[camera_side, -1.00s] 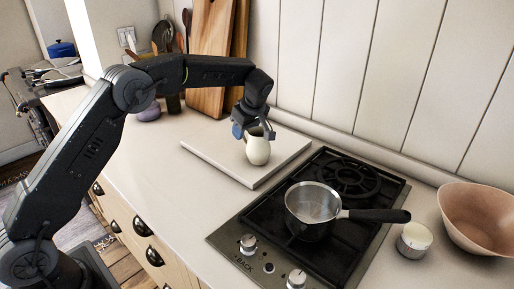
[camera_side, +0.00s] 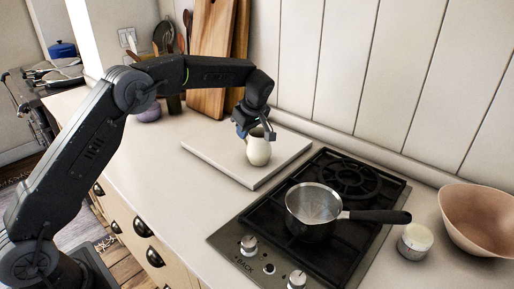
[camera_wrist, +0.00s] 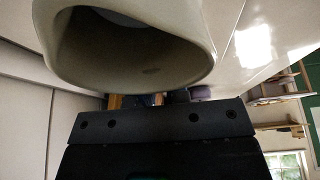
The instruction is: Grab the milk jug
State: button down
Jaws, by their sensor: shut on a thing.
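The milk jug (camera_side: 258,152) is small, cream-white and upright on the pale square board (camera_side: 215,163) in the side view. My gripper (camera_side: 257,133) is at its top from above, shut on the jug at its upper part. In the wrist view the jug (camera_wrist: 75,62) fills the top of the picture, its wide open mouth facing the camera. The dark gripper body (camera_wrist: 155,122) lies right below the jug's rim. The exact contact of the fingers is hidden in the wrist view.
A gas hob (camera_side: 345,172) with a steel saucepan (camera_side: 312,205) stands right of the board. A small white-topped jar (camera_side: 414,240) and a pinkish bowl (camera_side: 482,220) are farther right. Wooden cutting boards (camera_side: 212,75) lean on the wall behind.

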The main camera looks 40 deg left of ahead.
jog(key=shift+r, duration=0.2)
jog(key=shift+r, duration=2)
jog(key=s+a+r, duration=0.6)
jog(key=a, duration=0.3)
jog(key=shift+s+a+r, duration=0.25)
jog(key=shift+s+r, duration=0.05)
jog(key=shift+r, duration=0.05)
dwell(0.9)
